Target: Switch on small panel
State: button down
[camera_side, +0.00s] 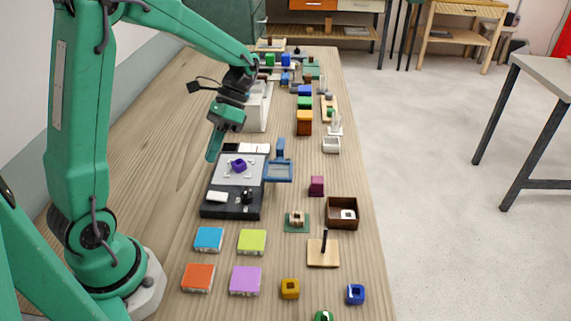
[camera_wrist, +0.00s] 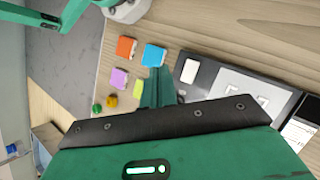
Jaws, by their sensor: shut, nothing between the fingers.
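A black panel (camera_side: 230,210) with a pale grey plate lies on the wooden table in the side view. A white rectangular piece (camera_side: 217,196) and a small black knob (camera_side: 247,197) sit on its near part. A purple ring-like piece (camera_side: 239,165) rests on the plate. The black panel (camera_wrist: 206,76) and the white piece (camera_wrist: 190,71) also show in the wrist view. My gripper (camera_side: 211,157) is shut and empty, pointing down near the panel's far left corner in the side view. In the wrist view my gripper (camera_wrist: 157,75) hides part of the scene beside the panel.
A blue-framed piece (camera_side: 279,171) stands right against the panel. Blue (camera_side: 209,239), lime (camera_side: 252,242), orange (camera_side: 198,278) and purple (camera_side: 245,281) tiles lie in front. A brown box (camera_side: 342,213) stands right. Many blocks crowd the far end. Bare table lies left of the panel.

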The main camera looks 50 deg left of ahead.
aim_at(215, 193)
jog(key=shift+w+a+f+g, duration=0.15)
jog(key=shift+a+f+g, duration=0.15)
jog(key=shift+f+g, duration=0.2)
jog(key=shift+f, duration=0.1)
jog(key=shift+h, duration=0.4)
jog(key=shift+s+a+f, duration=0.15)
jog(key=shift+f, duration=1.25)
jog(key=shift+s+a+f, duration=0.15)
jog(key=shift+s+f, duration=0.05)
jog(key=shift+f, duration=1.2)
jog(key=shift+s+a+f, duration=0.15)
jog(key=shift+f, duration=1.25)
jog(key=shift+f, duration=0.2)
jog(key=shift+a+f, duration=0.1)
jog(key=shift+f, duration=0.15)
jog(key=shift+s+f, duration=0.1)
jog(key=shift+f, duration=0.25)
jog(key=shift+r, duration=0.15)
jog(key=shift+r, duration=0.65)
